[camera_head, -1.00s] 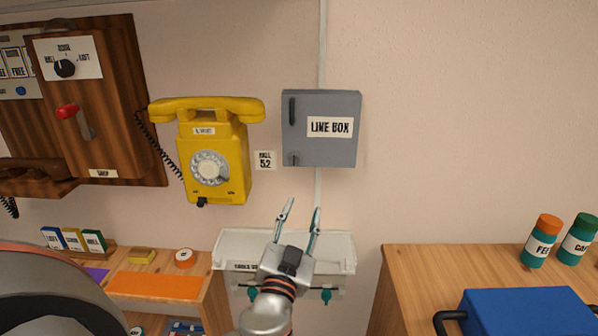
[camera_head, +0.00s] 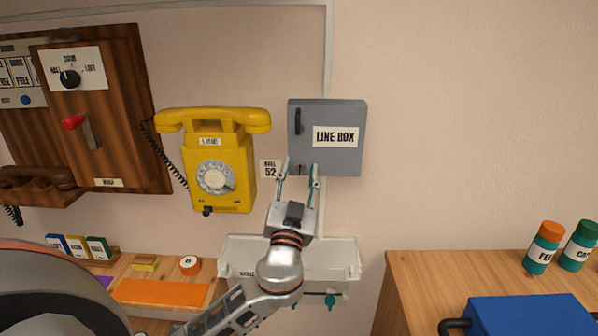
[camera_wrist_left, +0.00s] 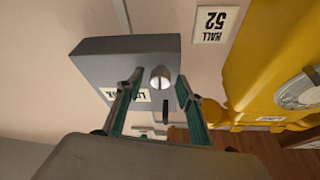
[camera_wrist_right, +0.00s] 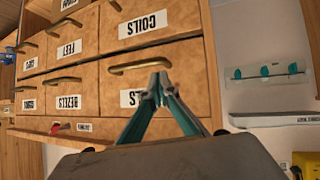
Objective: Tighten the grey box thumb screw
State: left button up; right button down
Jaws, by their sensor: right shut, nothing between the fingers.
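The grey line box (camera_head: 345,113) hangs on the wall right of the yellow phone, its door closed. Its thumb screw sits at the lower left of the box front. In the left wrist view the screw (camera_wrist_left: 160,77) is a round, slotted silver head. My left gripper (camera_head: 301,172) is open in front of the lower left of the box. In the left wrist view its fingers (camera_wrist_left: 160,88) stand on either side of the screw, apart from it. My right gripper (camera_wrist_right: 159,80) is shut and empty, facing labelled drawers.
The yellow phone (camera_head: 226,157) hangs left of the box, with a "HALL 52" label (camera_head: 270,169) between them. A white wall tray (camera_head: 340,257) is below. A wooden counter (camera_head: 415,285) with a blue case (camera_head: 530,315) stands at right. The wall right of the box is clear.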

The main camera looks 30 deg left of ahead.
pick_arm(q)
grip_shut()
